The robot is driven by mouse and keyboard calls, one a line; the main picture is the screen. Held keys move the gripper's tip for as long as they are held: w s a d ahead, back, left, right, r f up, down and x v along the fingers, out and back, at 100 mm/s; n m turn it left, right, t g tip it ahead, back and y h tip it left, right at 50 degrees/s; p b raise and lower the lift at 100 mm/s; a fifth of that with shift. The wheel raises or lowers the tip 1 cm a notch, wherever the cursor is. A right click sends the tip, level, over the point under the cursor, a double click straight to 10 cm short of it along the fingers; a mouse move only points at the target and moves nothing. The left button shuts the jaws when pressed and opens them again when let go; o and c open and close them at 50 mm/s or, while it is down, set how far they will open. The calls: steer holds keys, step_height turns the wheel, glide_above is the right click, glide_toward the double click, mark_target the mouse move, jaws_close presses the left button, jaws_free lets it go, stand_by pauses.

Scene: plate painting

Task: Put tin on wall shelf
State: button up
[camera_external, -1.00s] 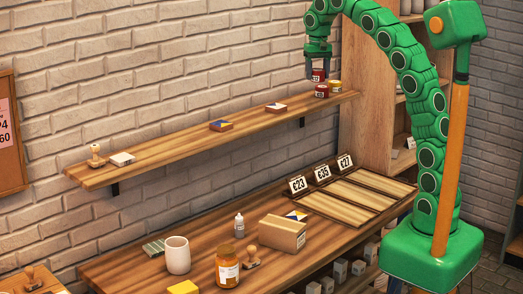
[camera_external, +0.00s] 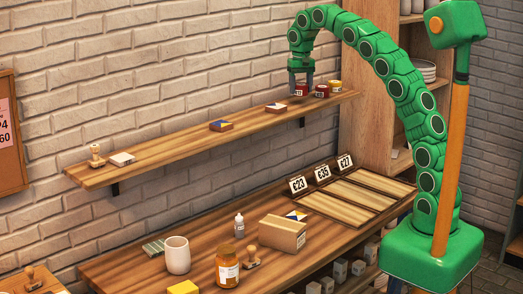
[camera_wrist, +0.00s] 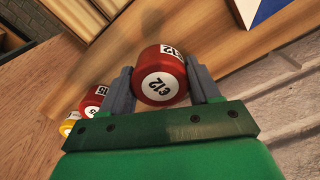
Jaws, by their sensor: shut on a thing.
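My gripper (camera_external: 301,84) is at the right part of the wall shelf (camera_external: 190,145), with its fingers pointing down. It is shut on a red tin (camera_external: 301,92) with a white label.
A small white-and-dark box (camera_external: 276,107) lies on the shelf just left of the held tin. A blue box (camera_external: 221,125), a pale block (camera_external: 122,159) and a stamp (camera_external: 96,155) are farther left. The tall wooden cabinet (camera_external: 368,80) bounds the shelf's right end.

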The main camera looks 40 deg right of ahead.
mark_target(299, 86)
steer(key=shift+w+f, duration=0.1)
steer(key=shift+f, duration=1.5)
steer(key=shift+f, duration=0.15)
steer(key=o, duration=1.1)
steer(key=shift+o, duration=0.2)
steer(key=shift+r, duration=3.9)
